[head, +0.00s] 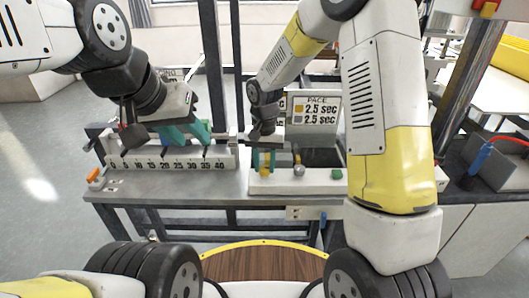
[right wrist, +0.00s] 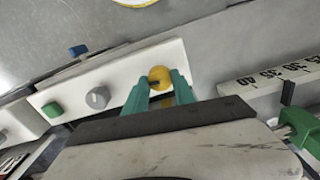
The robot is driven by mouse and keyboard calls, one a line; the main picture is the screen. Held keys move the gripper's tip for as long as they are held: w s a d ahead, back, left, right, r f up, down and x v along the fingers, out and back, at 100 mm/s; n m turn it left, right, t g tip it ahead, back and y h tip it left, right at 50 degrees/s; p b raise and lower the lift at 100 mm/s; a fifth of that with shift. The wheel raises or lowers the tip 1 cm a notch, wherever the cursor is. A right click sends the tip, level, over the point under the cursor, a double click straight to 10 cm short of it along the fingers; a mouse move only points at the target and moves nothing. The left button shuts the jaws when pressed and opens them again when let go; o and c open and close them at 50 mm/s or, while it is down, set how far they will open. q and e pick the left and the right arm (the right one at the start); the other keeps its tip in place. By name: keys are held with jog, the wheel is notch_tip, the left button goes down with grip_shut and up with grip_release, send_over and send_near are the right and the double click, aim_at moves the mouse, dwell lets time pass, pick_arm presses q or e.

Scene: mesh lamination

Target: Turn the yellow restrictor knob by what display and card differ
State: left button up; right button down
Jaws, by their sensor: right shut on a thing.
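The yellow restrictor knob (right wrist: 160,77) sits on a white block (right wrist: 115,88), between the teal fingers of my right gripper (right wrist: 160,90), which is shut on it. In the head view the knob (head: 265,171) is partly hidden by those fingers.
A grey knob (right wrist: 98,97) and a green knob (right wrist: 52,109) sit on the same white block. The scale runs from 0 to 40, with dark markers on it. An orange-handled item (head: 96,179) lies at the bench's left end. The bench front (head: 200,187) is clear.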

aim_at(265, 167)
jog(key=n, duration=0.4)
jog(key=shift+n, duration=2.1)
jog(key=c, duration=1)
grip_release()
jog(key=shift+c, duration=0.2)
jog(key=shift+r, duration=3.9)
jog(key=shift+r, duration=0.1)
